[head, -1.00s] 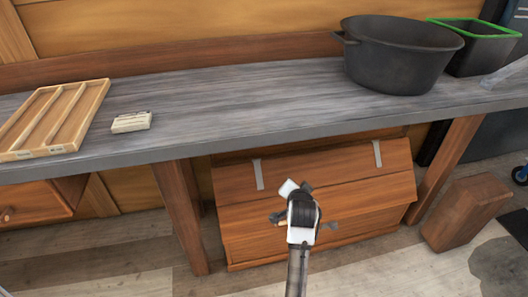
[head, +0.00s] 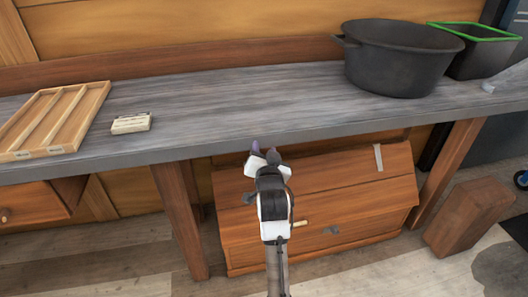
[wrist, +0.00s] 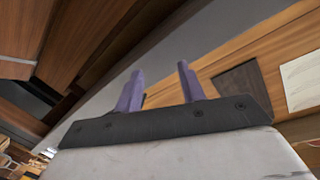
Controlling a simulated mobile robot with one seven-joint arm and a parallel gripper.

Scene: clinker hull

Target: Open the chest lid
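The brown wooden chest (head: 350,215) stands on the floor under the grey bench. Its sloping lid (head: 335,170) lies down, with a pale metal strip (head: 378,157) on its upper right part. A small pale peg (head: 301,223) and a dark metal fitting (head: 332,230) show on the front. My gripper (head: 264,151) is in front of the lid's upper left, near the bench's front edge, and hides the left strip. Contact cannot be told. In the wrist view the two purple fingers (wrist: 158,88) stand apart with nothing between them.
The grey bench top (head: 230,105) overhangs the chest. It carries a wooden slatted tray (head: 55,120), a small pale box (head: 131,123), a black pot (head: 400,60) and a green-rimmed bin (head: 480,55). Bench legs (head: 180,215) flank the chest, and a wooden block (head: 468,217) stands at right.

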